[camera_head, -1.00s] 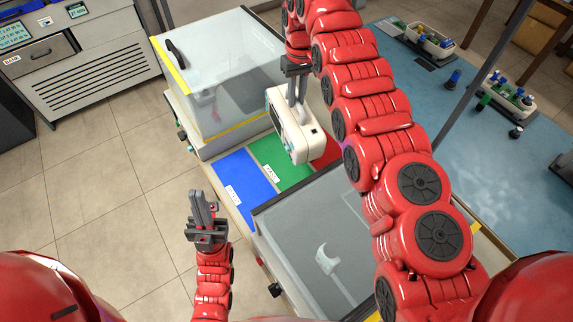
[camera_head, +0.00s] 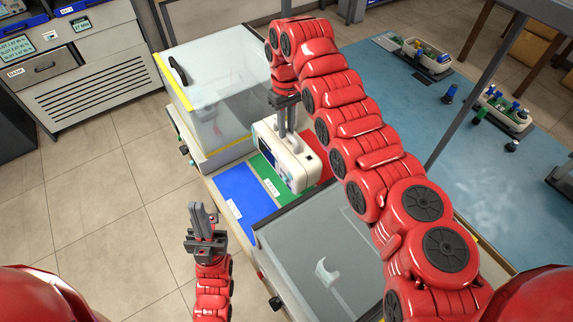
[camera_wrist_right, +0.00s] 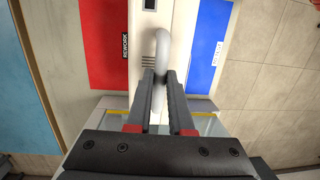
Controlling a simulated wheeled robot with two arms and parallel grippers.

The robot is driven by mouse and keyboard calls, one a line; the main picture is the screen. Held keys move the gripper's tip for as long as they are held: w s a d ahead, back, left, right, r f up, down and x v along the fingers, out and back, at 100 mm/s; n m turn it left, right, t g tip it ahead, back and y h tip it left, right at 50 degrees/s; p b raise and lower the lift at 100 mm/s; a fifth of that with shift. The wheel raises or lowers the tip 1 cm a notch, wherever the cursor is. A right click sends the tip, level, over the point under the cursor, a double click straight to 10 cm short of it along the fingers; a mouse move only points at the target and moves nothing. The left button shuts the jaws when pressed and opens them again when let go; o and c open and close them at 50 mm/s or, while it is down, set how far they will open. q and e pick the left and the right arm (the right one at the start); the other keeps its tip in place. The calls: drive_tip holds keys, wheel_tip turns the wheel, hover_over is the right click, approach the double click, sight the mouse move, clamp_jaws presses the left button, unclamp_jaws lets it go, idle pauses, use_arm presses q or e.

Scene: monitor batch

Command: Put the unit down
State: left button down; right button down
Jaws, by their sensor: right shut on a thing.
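The unit (camera_head: 291,164) is a cream-white boxy monitor with a dark screen side and a top handle. It is upright over the green pad (camera_head: 264,174), between the blue pad (camera_head: 239,192) and the red pad (camera_head: 323,164). I cannot tell whether its base touches the pad. My right gripper (camera_head: 287,127) is shut on its handle. The right wrist view shows both fingers (camera_wrist_right: 161,90) around the grey handle (camera_wrist_right: 161,50), with the unit's top (camera_wrist_right: 147,20) below. My left gripper (camera_head: 203,218) is empty, left of the bench; its finger gap is unclear.
A clear-lidded box (camera_head: 218,90) stands behind the pads, and a grey glass-topped bin (camera_head: 325,245) stands in front. A blue mat (camera_head: 480,160) with small trays (camera_head: 505,112) lies to the right. A grey cabinet (camera_head: 90,70) stands at the back left.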

sight(287, 140)
wheel_tip(287, 140, down, 6)
drive_tip(key=shift+f+p, duration=0.1)
drive_tip(key=shift+p, duration=1.15)
wheel_tip(287, 140, down, 3)
drive_tip(key=shift+r, duration=0.1)
drive_tip(key=shift+w, duration=0.1)
drive_tip(key=shift+f, duration=0.2)
drive_tip(key=shift+f, duration=0.15)
drive_tip(key=c, duration=0.8)
unclamp_jaws()
